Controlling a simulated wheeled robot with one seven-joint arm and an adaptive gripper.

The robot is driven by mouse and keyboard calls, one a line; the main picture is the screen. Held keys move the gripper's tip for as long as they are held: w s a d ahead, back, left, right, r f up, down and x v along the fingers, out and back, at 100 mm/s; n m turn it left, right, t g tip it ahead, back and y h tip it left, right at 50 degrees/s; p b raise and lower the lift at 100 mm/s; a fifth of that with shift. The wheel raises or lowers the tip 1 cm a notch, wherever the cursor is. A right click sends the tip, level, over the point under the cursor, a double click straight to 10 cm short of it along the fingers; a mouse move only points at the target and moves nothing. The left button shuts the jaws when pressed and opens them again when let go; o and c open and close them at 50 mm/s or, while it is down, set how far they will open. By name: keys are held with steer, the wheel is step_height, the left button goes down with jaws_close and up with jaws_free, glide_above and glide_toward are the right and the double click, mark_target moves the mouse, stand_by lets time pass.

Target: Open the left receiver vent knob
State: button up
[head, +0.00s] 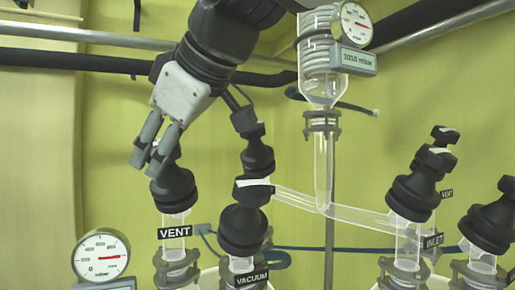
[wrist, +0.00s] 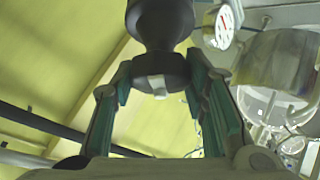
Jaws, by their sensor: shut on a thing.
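The left receiver vent knob (head: 174,188) is a black ribbed knob on a clear glass neck, above a black "VENT" label (head: 174,232), at left of centre in the head view. My gripper (head: 150,160) reaches down to it from above, its grey fingers at the knob's top. In the wrist view the dark knob (wrist: 160,22) fills the upper middle, with a small white mark on its end. The fingers of my gripper (wrist: 159,82) stand on both sides of that end and are shut on it. In the head view the fingers partly hide the knob's top.
A "VACUUM" knob (head: 243,226) stands close on the right, with another black knob (head: 257,158) behind it. A round gauge (head: 101,256) is at lower left. A glass condenser (head: 318,70) and gauge (head: 356,23) are at upper middle. More black knobs (head: 415,195) stand at right.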

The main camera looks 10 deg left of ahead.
stand_by(0.4)
steer(key=o, duration=1.1)
steer(key=shift+o, duration=0.2)
steer(key=v, duration=1.2)
